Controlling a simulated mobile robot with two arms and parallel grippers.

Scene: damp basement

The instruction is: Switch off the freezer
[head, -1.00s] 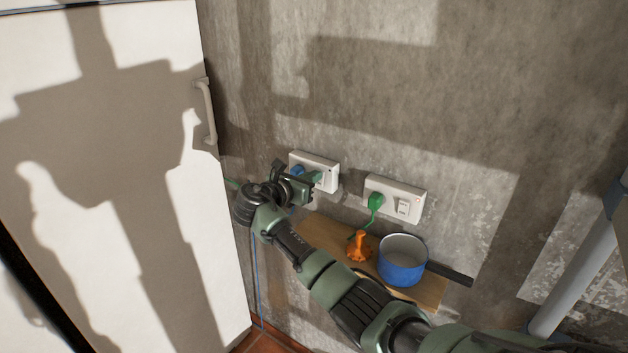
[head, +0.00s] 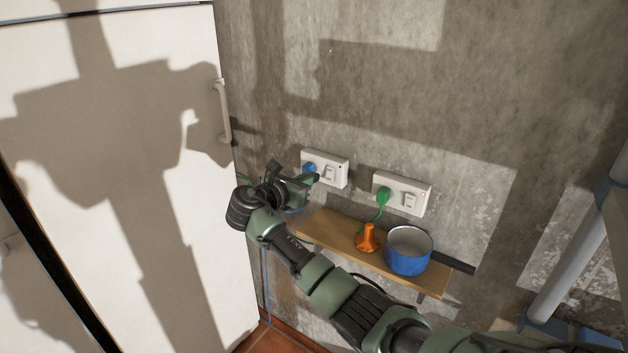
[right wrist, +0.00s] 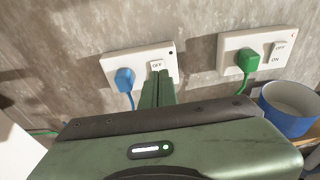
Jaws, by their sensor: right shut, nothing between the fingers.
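The white freezer (head: 175,190) fills the left of the head view, its door closed. Two white switched sockets are on the wall beside it. The left socket (head: 340,182) has a blue plug (head: 309,168) and a rocker switch (head: 329,173). The right socket (head: 419,208) has a green plug (head: 383,196) and its own switch (head: 410,200). My right gripper (head: 315,178) is shut and empty in front of the left socket. In the right wrist view its fingertips (right wrist: 159,74) cover the lower part of that switch; "OFF" shows above. Contact is unclear. My left gripper is out of view.
A wooden shelf (head: 340,235) below the sockets carries an orange object (head: 367,238) and a blue pot (head: 408,262), its dark handle sticking out right. A green cable (right wrist: 42,133) runs left in the wrist view. A grey pipe (head: 575,265) stands at right.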

